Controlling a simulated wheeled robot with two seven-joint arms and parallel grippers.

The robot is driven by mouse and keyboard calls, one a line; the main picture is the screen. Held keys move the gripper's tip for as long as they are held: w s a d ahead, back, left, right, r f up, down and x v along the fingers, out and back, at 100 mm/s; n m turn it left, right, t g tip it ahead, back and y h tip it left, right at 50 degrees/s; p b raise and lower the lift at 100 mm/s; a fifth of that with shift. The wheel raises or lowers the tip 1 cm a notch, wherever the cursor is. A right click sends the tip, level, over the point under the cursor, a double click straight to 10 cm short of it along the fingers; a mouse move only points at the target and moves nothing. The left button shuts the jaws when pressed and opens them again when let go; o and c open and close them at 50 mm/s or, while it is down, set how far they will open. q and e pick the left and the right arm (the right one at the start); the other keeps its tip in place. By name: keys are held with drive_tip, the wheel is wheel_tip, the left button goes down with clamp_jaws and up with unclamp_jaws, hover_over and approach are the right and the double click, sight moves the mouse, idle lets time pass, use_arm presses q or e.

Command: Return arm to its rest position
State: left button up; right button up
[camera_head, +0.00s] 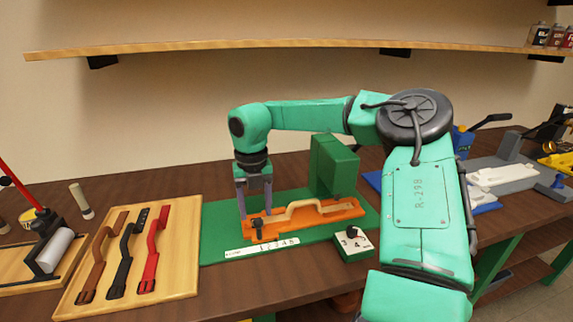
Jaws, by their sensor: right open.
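My right arm (420,215) is teal and reaches in from the lower right, bending at a dark round joint and running left over the bench. My right gripper (254,200) points down with its two grey fingers apart. It is at the left end of an orange fixture (345,212) on a green base (215,222). A tan curved part (313,207) lies along the fixture. A small dark piece (258,228) is at the fixture's left end, by the fingertips; I cannot tell whether they touch it. My left gripper does not show.
A wooden board (185,275) with brown, black and red straps lies to the left. A green block (334,165) stands behind the fixture. A white dial box (354,242) sits in front. A shelf (250,43) runs above. Blue and grey tools (500,172) crowd the right.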

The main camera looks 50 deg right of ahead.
drive_tip(key=shift+r, duration=0.45)
drive_tip(key=shift+r, duration=0.1)
